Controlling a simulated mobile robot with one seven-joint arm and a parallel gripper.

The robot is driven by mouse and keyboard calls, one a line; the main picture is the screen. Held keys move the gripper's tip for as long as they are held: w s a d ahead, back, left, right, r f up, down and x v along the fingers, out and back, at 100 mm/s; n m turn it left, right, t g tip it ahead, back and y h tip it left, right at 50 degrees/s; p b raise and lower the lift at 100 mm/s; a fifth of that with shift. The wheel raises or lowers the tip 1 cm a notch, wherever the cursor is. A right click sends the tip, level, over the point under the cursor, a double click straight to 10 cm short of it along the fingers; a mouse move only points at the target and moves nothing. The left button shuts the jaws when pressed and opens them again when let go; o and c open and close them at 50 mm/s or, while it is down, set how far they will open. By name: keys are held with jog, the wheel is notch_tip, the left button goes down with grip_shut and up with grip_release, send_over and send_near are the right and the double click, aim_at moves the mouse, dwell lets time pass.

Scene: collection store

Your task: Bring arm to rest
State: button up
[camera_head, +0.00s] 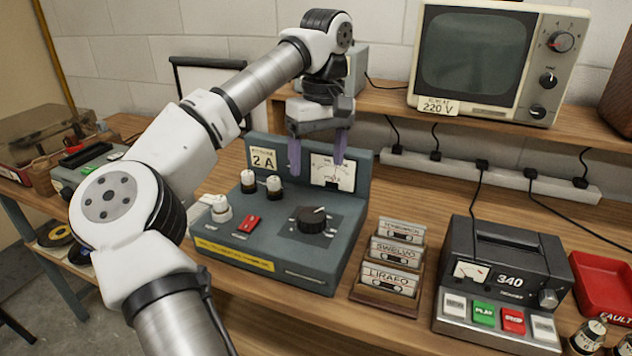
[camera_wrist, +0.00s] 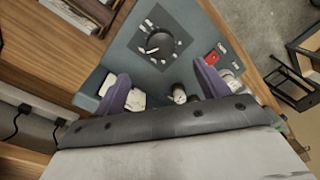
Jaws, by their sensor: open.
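My arm reaches up and over the bench in the head view. My gripper (camera_head: 315,152) hangs with its purple fingers pointing down, in front of the upright back panel of the grey-blue control box (camera_head: 270,262). The fingers are apart with nothing between them. In the wrist view my gripper (camera_wrist: 160,92) is also open, above the control box (camera_wrist: 112,60). The box has a black knob (camera_head: 314,220), a red switch (camera_head: 249,224), a meter (camera_head: 333,172) and several fuse-like caps. Whether a finger touches the panel I cannot tell.
A rack of cassettes (camera_head: 388,280) and a grey tape recorder (camera_head: 505,270) stand right of the box. A red tray (camera_head: 603,285) is at the far right. A monitor (camera_head: 490,62) sits on the shelf behind, above a power strip (camera_head: 510,178). A record player (camera_head: 40,135) is far left.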

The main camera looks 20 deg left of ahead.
jog(key=shift+r, duration=0.85)
